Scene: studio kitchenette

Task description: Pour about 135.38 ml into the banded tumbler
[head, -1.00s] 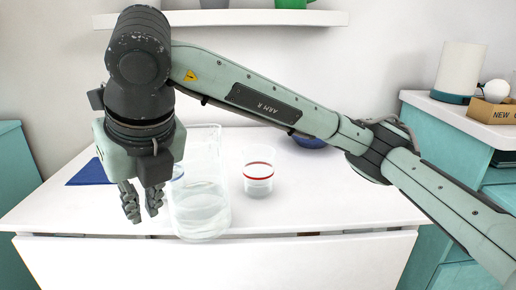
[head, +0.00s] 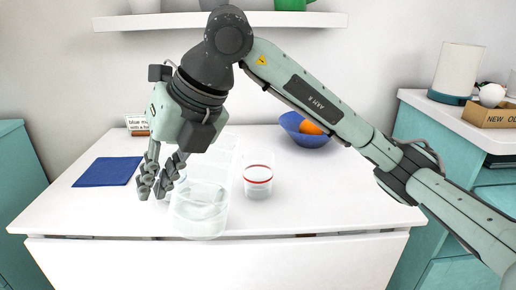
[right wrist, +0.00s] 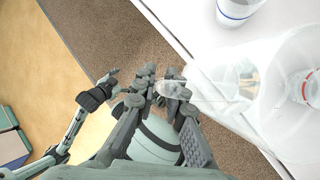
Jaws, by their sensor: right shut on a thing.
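The banded tumbler (head: 258,185) is a clear glass with a red band, upright on the white table. I cannot tell how much liquid it holds. A large clear jug (head: 200,222) with clear liquid stands out just left of it, leaning with its top to the right. My right gripper (head: 160,182) is shut on the jug at its left side. In the right wrist view the jug (right wrist: 235,95) lies beyond my fingers, and the tumbler's red band (right wrist: 307,90) shows through it. My left gripper (right wrist: 115,84) shows only there, apparently open and empty, over the floor.
A blue-banded cup (right wrist: 238,10) stands near the jug. A blue cloth (head: 108,172) lies at left, a small sign (head: 137,125) behind it. A blue bowl (head: 292,122) with an orange fruit (head: 311,128) is at the back. The table's right side is clear.

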